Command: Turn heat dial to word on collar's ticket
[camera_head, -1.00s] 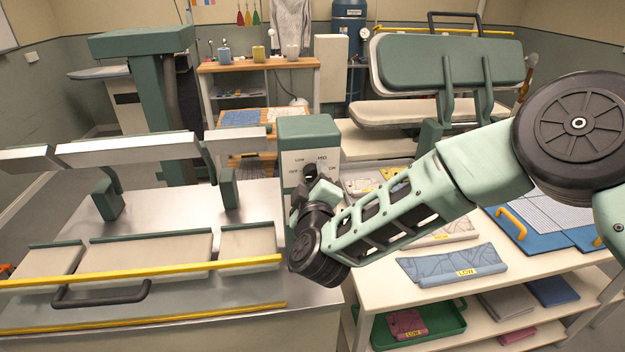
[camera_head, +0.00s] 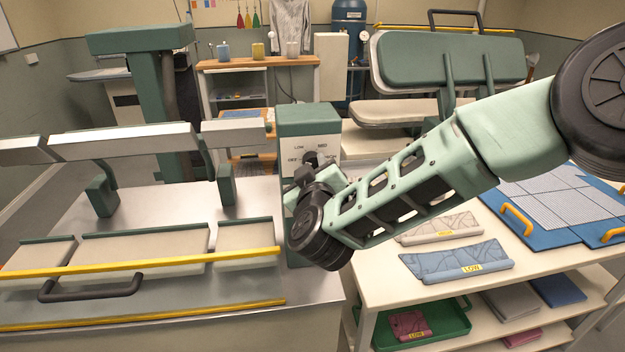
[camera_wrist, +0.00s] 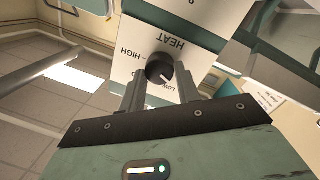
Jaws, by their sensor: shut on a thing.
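The heat dial (camera_wrist: 160,68) is a black round knob on a white panel (camera_head: 325,145), on the front of a green box between press and table. In the wrist view the panel is upside down, with HEAT and HIGH readable and a word that looks like LOW partly hidden. The dial's white mark points down-right there. My gripper (camera_wrist: 160,84) is shut on the dial, one finger on each side. A blue patterned cloth piece (camera_head: 440,258), collar-like, lies on the table with a yellow ticket (camera_head: 470,268) reading LOW.
A beige piece (camera_head: 438,232) with a yellow ticket, too small to read, lies behind the blue one. A green tray (camera_head: 450,318) below holds a pink piece (camera_head: 409,322) ticketed LOW. The steel press (camera_head: 250,190) stands left; a blue board (camera_head: 590,240) lies right.

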